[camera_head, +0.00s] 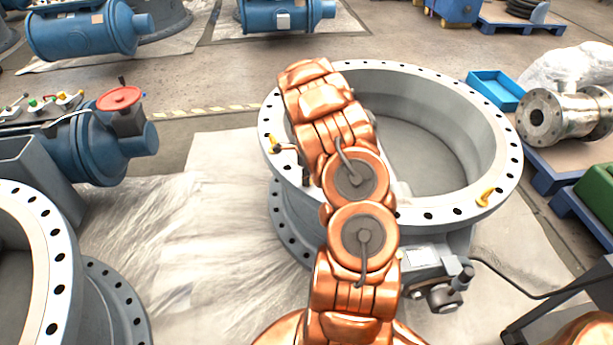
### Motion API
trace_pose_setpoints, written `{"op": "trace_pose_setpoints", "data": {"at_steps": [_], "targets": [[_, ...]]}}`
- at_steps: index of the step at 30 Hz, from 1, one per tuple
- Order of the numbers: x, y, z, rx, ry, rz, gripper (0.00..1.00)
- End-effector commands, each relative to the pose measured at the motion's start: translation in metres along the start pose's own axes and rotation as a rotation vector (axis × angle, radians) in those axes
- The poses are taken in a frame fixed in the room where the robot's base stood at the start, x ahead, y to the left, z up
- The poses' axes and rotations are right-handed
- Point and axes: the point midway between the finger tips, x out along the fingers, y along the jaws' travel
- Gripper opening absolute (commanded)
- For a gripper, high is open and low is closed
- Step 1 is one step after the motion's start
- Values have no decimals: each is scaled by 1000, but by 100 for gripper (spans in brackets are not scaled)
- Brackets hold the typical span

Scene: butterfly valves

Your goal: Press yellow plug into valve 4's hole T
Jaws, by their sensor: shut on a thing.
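The large grey valve (440,212) stands in the middle right, its round flange facing up with a ring of dark holes. A yellow plug (271,143) shows at the left side of the flange rim, just left of my arm. My gripper (283,149) is mostly hidden behind my copper arm; only a small dark part shows beside this plug, and it is shut on it. I cannot tell whether the plug is in a hole or above one. Another yellow plug (486,197) sits at the right front of the flange. No hole letters or valve number are readable.
Another grey valve flange (42,240) is at the lower left. A blue actuator with a red handwheel (119,98) stands left. A blue tray (495,90) and a metal pipe fitting (565,115) are at the right. A black cable (515,290) runs at the lower right.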

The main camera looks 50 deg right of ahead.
Motion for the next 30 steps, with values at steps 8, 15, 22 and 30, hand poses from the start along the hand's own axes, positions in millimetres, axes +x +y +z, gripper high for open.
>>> {"op": "trace_pose_setpoints", "data": {"at_steps": [8,15,22,30], "targets": [[5,0,0,0,0,0,9],[11,0,0,0,0,1,9],[10,0,0,0,0,1,49],[10,0,0,0,0,0,55]]}}
